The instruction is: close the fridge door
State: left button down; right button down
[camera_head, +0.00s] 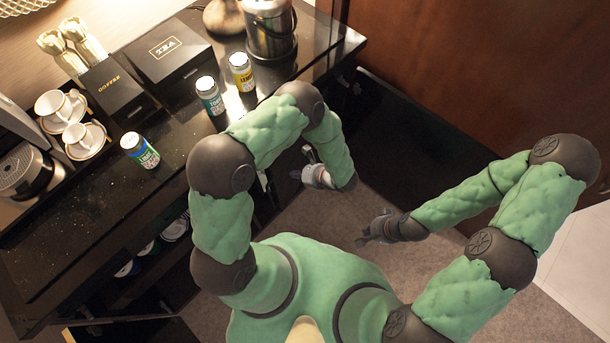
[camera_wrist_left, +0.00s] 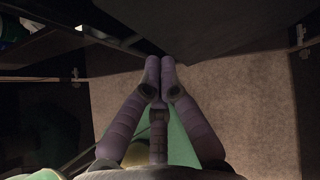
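The fridge door (camera_head: 412,135) looks like the dark panel standing open at the right end of the black counter. A dark panel, likely the same door (camera_wrist_left: 215,28), fills the top of the left wrist view. The open fridge under the counter shows cans inside (camera_head: 174,229). My left gripper (camera_head: 304,174) is between the counter front and the door. In the left wrist view its two fingertips (camera_wrist_left: 160,63) meet with nothing between them, close to the panel's lower edge; contact cannot be told. My right gripper (camera_head: 372,232) hangs empty over the floor; its finger opening is unclear.
The counter holds several cans (camera_head: 140,150), a tea box (camera_head: 168,48), cups (camera_head: 84,136), a coffee machine (camera_head: 22,170) and an ice bucket (camera_head: 270,30). A brown wooden wall (camera_head: 480,55) stands behind the door. Carpet (camera_head: 330,222) lies open below the grippers.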

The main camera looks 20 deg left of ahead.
aim_at(275, 164)
pick_arm(q)
jog(key=shift+w+a+f+b, duration=0.15)
jog(key=shift+a, duration=0.7)
jog(key=shift+w+a+f+b, duration=0.1)
jog(key=shift+a+f, duration=0.05)
jog(key=shift+a, duration=0.65)
jog(key=shift+w+a+f+b, duration=0.15)
jog(key=shift+a, duration=0.7)
jog(key=a+b, duration=0.1)
jog(key=a, duration=0.4)
jog(key=shift+w, duration=0.15)
jog(key=shift+d, duration=0.1)
